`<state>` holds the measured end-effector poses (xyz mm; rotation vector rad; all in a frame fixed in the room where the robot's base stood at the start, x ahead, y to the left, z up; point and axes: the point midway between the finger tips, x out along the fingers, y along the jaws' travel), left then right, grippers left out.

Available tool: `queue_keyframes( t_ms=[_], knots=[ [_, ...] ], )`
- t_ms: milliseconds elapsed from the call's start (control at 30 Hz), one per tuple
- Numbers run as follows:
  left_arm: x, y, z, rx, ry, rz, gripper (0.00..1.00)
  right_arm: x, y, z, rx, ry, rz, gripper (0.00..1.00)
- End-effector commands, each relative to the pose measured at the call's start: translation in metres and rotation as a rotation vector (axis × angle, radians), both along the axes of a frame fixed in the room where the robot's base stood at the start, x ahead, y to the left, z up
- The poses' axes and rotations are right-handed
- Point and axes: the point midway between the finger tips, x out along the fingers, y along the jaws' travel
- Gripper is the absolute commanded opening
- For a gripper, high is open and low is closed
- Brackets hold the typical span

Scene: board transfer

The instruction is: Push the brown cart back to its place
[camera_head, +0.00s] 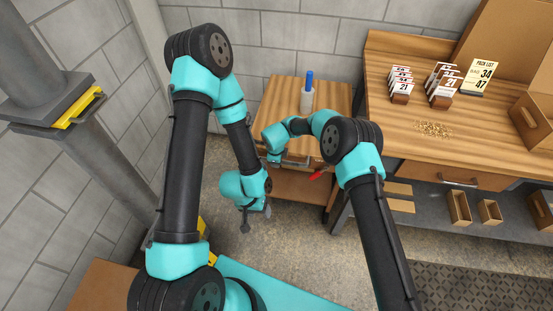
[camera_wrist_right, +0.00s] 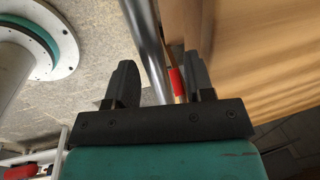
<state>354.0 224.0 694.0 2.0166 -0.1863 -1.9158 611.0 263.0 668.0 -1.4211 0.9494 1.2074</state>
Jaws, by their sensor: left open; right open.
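The brown cart (camera_head: 272,108) stands against the back wall, left of the workbench, with a wooden top and a lower shelf (camera_head: 297,187). My right gripper (camera_head: 284,161) is at the cart's front edge, partly hidden by its own arm. In the right wrist view my right gripper (camera_wrist_right: 162,72) is open. A grey metal bar (camera_wrist_right: 146,40) and a small red part (camera_wrist_right: 177,83) show between its fingers, with brown wood to the right; contact cannot be told. My left gripper (camera_head: 257,219) is open and empty above the floor, in front of the cart and to its left.
A white bottle with a blue top (camera_head: 307,95) stands on the cart. The workbench (camera_head: 400,100) at right holds numbered cards, a pack list sign (camera_head: 480,77) and a small grain pile (camera_head: 433,129). A grey column (camera_head: 90,150) stands at left. Some floor before the cart is clear.

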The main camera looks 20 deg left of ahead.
Motion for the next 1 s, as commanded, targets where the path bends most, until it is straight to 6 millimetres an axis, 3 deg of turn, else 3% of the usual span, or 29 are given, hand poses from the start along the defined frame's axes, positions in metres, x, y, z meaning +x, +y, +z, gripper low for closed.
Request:
queue_keyframes(
  t_ms=[267,800,1000],
  knots=[
    [0.0,0.0,0.0,0.0,0.0,0.0,0.57,-0.006,-0.001,0.031,0.0,-0.001,0.0,0.48],
    [0.0,0.0,0.0,0.0,0.0,0.0,0.57,-0.025,-0.005,0.131,0.003,-0.004,0.0,0.48],
    [0.0,0.0,0.0,0.0,0.0,0.0,0.57,-0.03,-0.007,0.159,0.002,-0.003,0.0,0.48]
  ],
)
